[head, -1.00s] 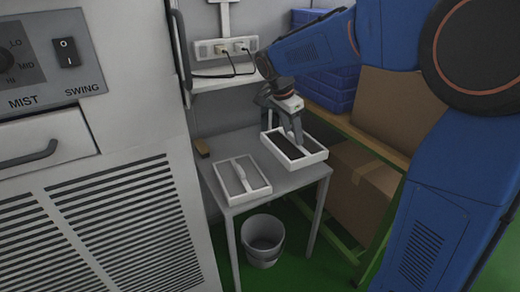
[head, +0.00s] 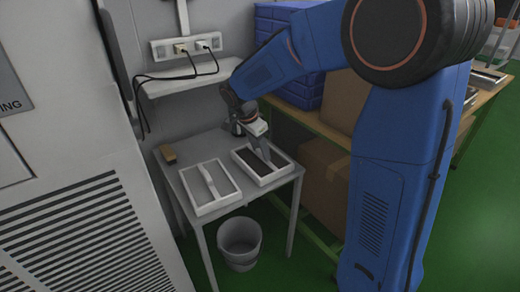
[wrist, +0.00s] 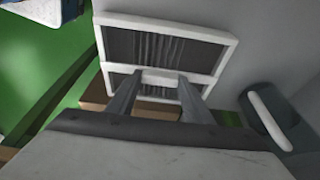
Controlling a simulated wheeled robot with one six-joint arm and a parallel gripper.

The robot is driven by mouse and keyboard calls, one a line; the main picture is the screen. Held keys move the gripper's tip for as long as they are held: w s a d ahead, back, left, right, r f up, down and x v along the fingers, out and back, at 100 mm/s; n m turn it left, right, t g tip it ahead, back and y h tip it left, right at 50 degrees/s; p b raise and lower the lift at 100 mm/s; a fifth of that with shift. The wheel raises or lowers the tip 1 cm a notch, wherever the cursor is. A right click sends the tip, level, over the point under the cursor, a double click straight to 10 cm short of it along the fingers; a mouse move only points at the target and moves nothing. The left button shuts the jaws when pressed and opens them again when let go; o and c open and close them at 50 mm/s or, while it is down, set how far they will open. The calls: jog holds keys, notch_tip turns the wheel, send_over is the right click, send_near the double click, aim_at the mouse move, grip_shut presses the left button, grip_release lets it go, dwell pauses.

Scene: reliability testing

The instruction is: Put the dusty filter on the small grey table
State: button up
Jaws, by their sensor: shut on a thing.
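The dusty filter (head: 277,178), a white frame with dark grey inside, is over the right part of the small grey table (head: 206,147). My gripper (head: 262,152) points down and is shut on its middle bar. The filter lies level with the table top or just above it; I cannot tell whether it touches. In the wrist view, my gripper's fingers (wrist: 158,82) close on the bar of the dark pleated filter (wrist: 165,48). A second filter (head: 192,184), white with a pale inside and a white handle, lies on the left part of the table.
A small brown block (head: 168,154) lies at the table's back left corner. A shelf (head: 180,82) with cables and sockets is above. A grey bin (head: 240,242) stands below. A white machine (head: 70,190) is left; blue crates (head: 290,85) and cardboard boxes (head: 325,180) are right.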

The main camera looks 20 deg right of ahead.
jog(key=o, duration=1.5)
jog(key=shift+f, duration=0.1)
jog(key=v, duration=1.2)
jog(key=shift+s, duration=0.1)
jog(key=s+d+f+n+t+y, duration=0.1)
jog(key=s+d+n, duration=0.2)
jog(key=s, duration=0.7)
jog(key=s+d+f+n+t+y, duration=0.1)
jog(key=s+d+f+n, duration=0.1)
jog(key=s+n, duration=0.4)
jog(key=s+d+f+n+t+y, duration=0.1)
jog(key=s+d+n, duration=0.4)
jog(key=s, duration=1)
jog(key=shift+s+f+t, duration=0.3)
jog(key=shift+f+t, duration=0.1)
